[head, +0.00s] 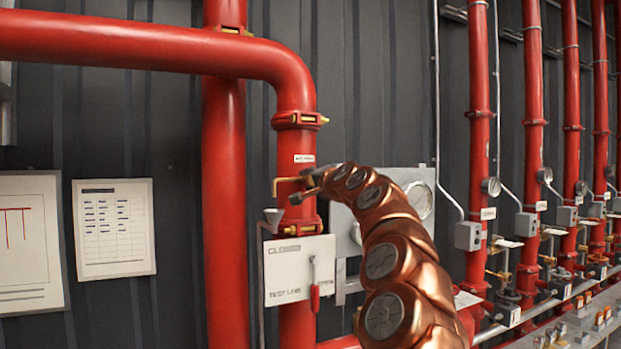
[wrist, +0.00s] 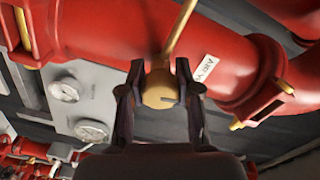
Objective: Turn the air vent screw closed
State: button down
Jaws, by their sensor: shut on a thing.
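The air vent screw (wrist: 160,90) is a round brass knob with a slot in its face, at the end of a thin brass pipe on the red pipe (wrist: 115,30). In the wrist view my gripper (wrist: 161,85) has its two dark fingers on either side of the knob, shut on it. In the head view my gripper (head: 308,185) reaches the brass pipe (head: 288,182) at the red vertical pipe, and my copper arm hides much of what lies behind it. The knob itself is hard to make out there. A white label (wrist: 206,68) sits beside it on the pipe.
A white test-line sign (head: 285,287) with a red-handled lever (head: 315,297) hangs below. A grey gauge panel (head: 345,225) is behind my arm. A small grey cup (head: 272,215) sits under the brass pipe. More red pipes with gauges line the right.

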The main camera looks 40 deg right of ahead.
jog(key=shift+f+m+p, duration=0.1)
jog(key=shift+m+p, duration=0.25)
jog(key=shift+m, duration=0.45)
jog(key=c, duration=0.8)
grip_release()
jog(key=shift+v, duration=6)
